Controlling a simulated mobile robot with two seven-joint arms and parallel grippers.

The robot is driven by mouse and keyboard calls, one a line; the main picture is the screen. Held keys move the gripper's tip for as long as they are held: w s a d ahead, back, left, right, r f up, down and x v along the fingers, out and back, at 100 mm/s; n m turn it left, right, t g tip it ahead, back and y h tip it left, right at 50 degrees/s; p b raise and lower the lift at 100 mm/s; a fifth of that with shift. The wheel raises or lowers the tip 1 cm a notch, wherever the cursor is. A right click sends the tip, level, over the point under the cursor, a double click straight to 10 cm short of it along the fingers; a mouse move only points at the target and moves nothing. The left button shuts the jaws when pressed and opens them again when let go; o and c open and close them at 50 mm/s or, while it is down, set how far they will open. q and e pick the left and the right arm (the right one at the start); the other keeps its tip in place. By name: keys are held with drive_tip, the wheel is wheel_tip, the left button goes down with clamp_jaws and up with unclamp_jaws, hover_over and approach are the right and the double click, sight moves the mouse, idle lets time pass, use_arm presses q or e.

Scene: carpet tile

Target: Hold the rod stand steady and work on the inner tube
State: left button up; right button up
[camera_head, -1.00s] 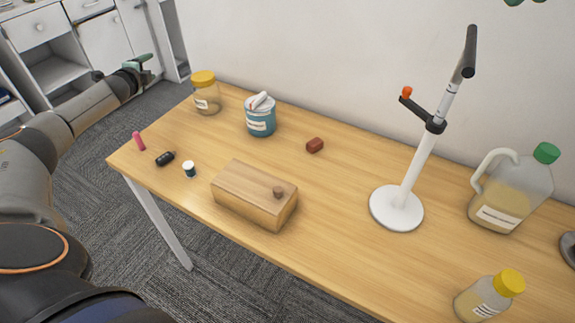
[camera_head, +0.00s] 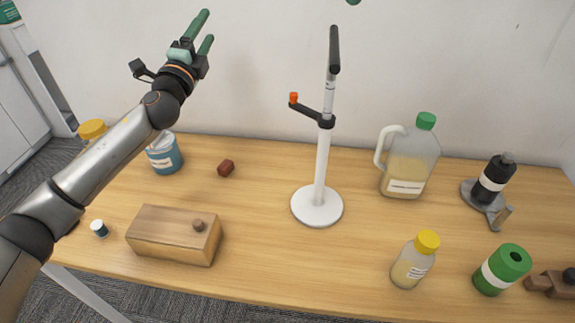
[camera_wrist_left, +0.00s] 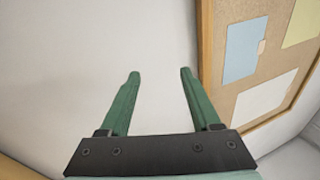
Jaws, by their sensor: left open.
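The rod stand (camera_head: 322,165) stands upright on the table, with a round white base, a white tube and a black clamp with an orange knob. Its inner tube (camera_head: 329,96) is the thinner light section above the clamp, topped by a black crossbar seen nearly end-on. My left gripper (camera_head: 208,27) is raised in front of the wall, up and to the left of the stand, apart from it. Its green fingers are open and empty, as the left wrist view (camera_wrist_left: 159,75) also shows.
A jug (camera_head: 408,165), yellow-capped bottle (camera_head: 410,267), green canister (camera_head: 495,275) and black bottle (camera_head: 490,182) stand right. Table around the base is clear.

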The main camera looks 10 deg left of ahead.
use_arm(q)
drive_tip(key=s+d+f+m+g+h, duration=0.3)
drive_tip(key=s+d+f+m+h, duration=0.5)
drive_tip(key=d+f+m, duration=0.4)
drive_tip(key=m+g+h, duration=0.3)
drive_tip(key=m+g, duration=0.2)
drive_tip(key=m, duration=0.7)
approach(321, 171)
drive_tip(key=w, duration=0.2)
drive_tip(key=x, duration=1.2)
drive_tip(key=shift+d, duration=0.45)
drive_tip(key=shift+r, duration=0.15)
drive_tip(key=shift+c, duration=0.2)
clamp_jaws()
